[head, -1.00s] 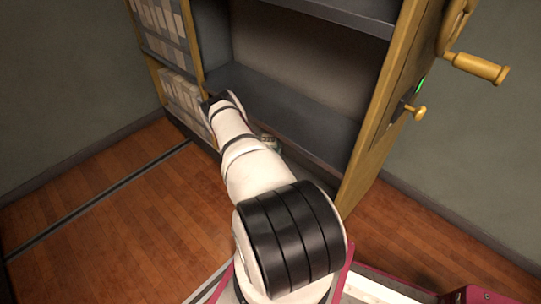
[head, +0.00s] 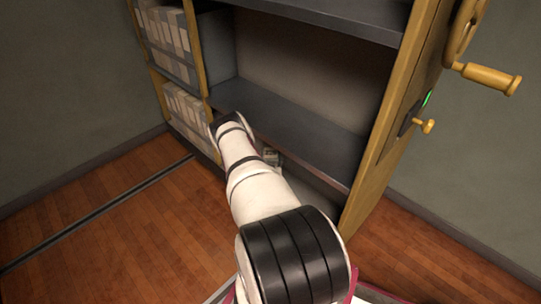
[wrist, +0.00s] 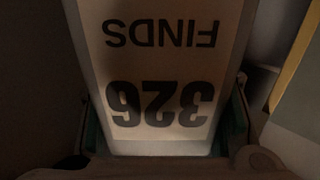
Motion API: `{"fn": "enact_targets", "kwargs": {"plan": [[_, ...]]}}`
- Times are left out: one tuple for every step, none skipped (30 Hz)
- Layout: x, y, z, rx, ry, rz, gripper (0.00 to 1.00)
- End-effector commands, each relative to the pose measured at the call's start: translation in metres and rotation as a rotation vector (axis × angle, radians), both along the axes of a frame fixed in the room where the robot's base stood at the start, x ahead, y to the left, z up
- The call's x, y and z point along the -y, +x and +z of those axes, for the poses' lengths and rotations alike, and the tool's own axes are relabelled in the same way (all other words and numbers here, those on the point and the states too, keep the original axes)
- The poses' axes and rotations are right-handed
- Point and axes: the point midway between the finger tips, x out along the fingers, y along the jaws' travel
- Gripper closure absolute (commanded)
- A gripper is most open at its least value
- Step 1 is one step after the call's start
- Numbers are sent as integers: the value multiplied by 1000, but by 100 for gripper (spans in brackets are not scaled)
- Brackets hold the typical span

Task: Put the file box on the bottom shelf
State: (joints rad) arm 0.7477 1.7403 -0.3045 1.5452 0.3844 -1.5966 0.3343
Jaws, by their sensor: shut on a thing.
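The file box (wrist: 165,60) fills the middle of the wrist view. It is pale, with a label that reads "FINDS 326" upside down. My gripper (wrist: 162,122) is shut on it, with a finger on each side of the box near the label's number end. In the head view my white arm reaches down to the lower front of the shelf unit and hides the box and most of the gripper. The bottom shelf (head: 313,192) shows only partly, as a dim strip right of my arm under the empty middle shelf (head: 300,118).
Shelves at left hold rows of pale boxes (head: 186,108). A wooden upright (head: 392,135) with a yellow crank handle (head: 490,78) and a knob (head: 427,126) bounds the bay at right. The wooden floor (head: 110,220) at left is clear.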

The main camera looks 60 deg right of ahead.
Motion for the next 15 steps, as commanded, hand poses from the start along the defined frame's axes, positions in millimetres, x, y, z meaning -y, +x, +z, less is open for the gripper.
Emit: {"fn": "enact_targets", "kwargs": {"plan": [[1, 1, -1, 4, -7, 0, 100], [1, 1, -2, 4, -7, 0, 100], [1, 1, -2, 4, -7, 0, 100], [1, 1, -2, 4, -7, 0, 100], [1, 1, -1, 4, -7, 0, 100], [1, 1, -1, 4, -7, 0, 100], [1, 1, -1, 3, -6, 0, 100], [1, 1, -1, 3, -6, 0, 100], [0, 0, -4, 0, 0, 0, 40], [0, 0, -4, 0, 0, 0, 34], [0, 0, -4, 0, 0, 0, 27], [0, 0, -4, 0, 0, 0, 18], [0, 0, -4, 0, 0, 0, 16], [0, 0, -4, 0, 0, 0, 16], [0, 0, -4, 0, 0, 0, 16]]}}
